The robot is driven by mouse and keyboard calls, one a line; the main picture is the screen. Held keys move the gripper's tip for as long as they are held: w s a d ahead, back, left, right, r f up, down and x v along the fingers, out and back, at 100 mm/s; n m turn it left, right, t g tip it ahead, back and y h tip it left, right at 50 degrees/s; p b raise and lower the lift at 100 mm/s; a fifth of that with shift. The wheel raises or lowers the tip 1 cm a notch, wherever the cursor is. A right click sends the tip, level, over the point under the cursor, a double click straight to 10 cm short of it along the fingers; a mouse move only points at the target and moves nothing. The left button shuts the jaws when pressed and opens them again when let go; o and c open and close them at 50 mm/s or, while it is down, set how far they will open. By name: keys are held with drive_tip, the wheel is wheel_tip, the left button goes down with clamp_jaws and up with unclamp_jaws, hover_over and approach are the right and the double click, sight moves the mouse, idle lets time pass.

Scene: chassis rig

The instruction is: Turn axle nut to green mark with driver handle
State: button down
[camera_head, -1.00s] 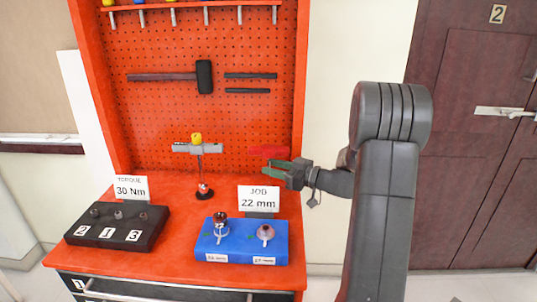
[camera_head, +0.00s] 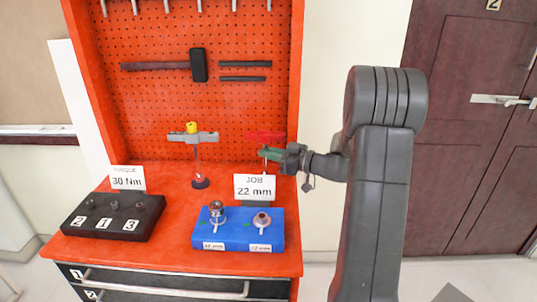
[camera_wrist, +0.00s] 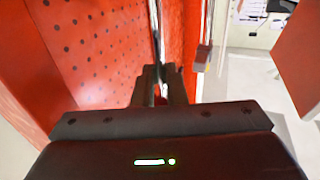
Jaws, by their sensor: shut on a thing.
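My gripper (camera_head: 270,153) is shut on a red T-shaped driver handle (camera_head: 264,137) above the bench's back right. In the wrist view the fingers (camera_wrist: 160,88) close on a small red piece, mostly hidden. A grey T-shaped driver handle (camera_head: 207,137) with a yellow knob stands upright on a dark base at the back. The blue block (camera_head: 205,238) at the front carries a left axle nut (camera_head: 216,209) and a right axle nut (camera_head: 262,219), each with a pale pointer. Small green marks show on the block; their exact position is hard to tell.
A black block (camera_head: 100,228) with sockets numbered 2, 1, 3 and a 30 Nm card (camera_head: 127,178) is at left. The pegboard (camera_head: 150,110) rises behind. The bench middle is clear.

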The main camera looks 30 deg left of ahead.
drive_tip(key=w+d+r, duration=0.1)
drive_tip(key=d, duration=0.8)
drive_tip(key=w+d+r+b, duration=0.1)
drive_tip(key=d, duration=0.8)
drive_tip(key=shift+r, duration=0.25)
drive_tip(key=shift+a+r, duration=0.1)
drive_tip(key=shift+r, duration=0.1)
drive_tip(key=shift+s+a+r, duration=0.1)
drive_tip(key=shift+a+r, duration=0.15)
drive_tip(key=shift+r, duration=0.5)
drive_tip(key=shift+w+a+r, duration=0.1)
drive_tip(key=shift+a+r, duration=0.1)
drive_tip(key=shift+r, duration=0.55)
drive_tip(key=shift+s+a+r, duration=0.1)
drive_tip(key=shift+a+r, duration=0.15)
drive_tip(key=shift+r, duration=0.5)
